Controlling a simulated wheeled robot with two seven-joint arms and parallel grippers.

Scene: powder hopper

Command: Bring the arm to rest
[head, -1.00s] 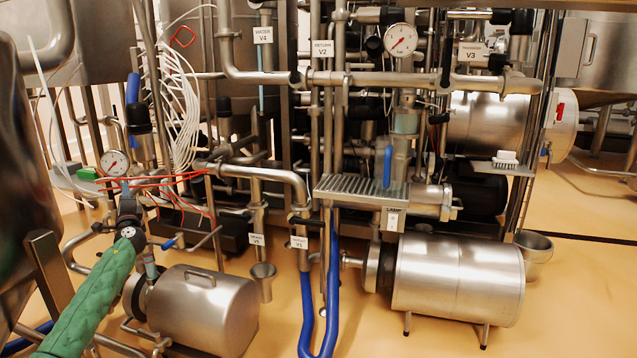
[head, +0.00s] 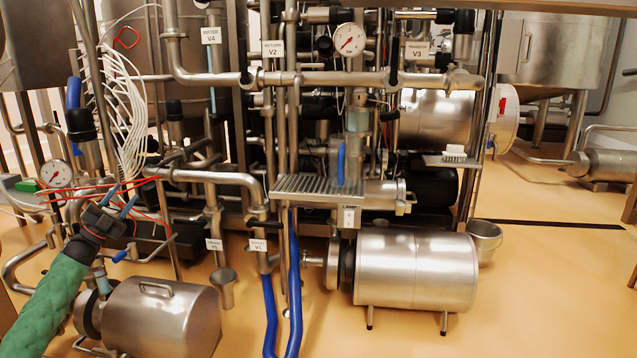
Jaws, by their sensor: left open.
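My left arm in its green sleeve (head: 45,308) comes in from the lower left. My left gripper (head: 122,199) is open, its two blue-tipped fingers spread apart with nothing seen between them. It shows in front of the pipes, above the steel motor housing (head: 160,315) and to the right of a small dial gauge (head: 57,174). I cannot tell whether it touches the thin red lines behind it. My right gripper is not in view.
Pipes and labelled valves fill the middle. A grated steel shelf (head: 298,187) juts out above blue hoses (head: 293,290). A large steel cylinder (head: 415,272) stands at the right beside a bucket (head: 485,240). The tan floor (head: 545,300) at the lower right is clear.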

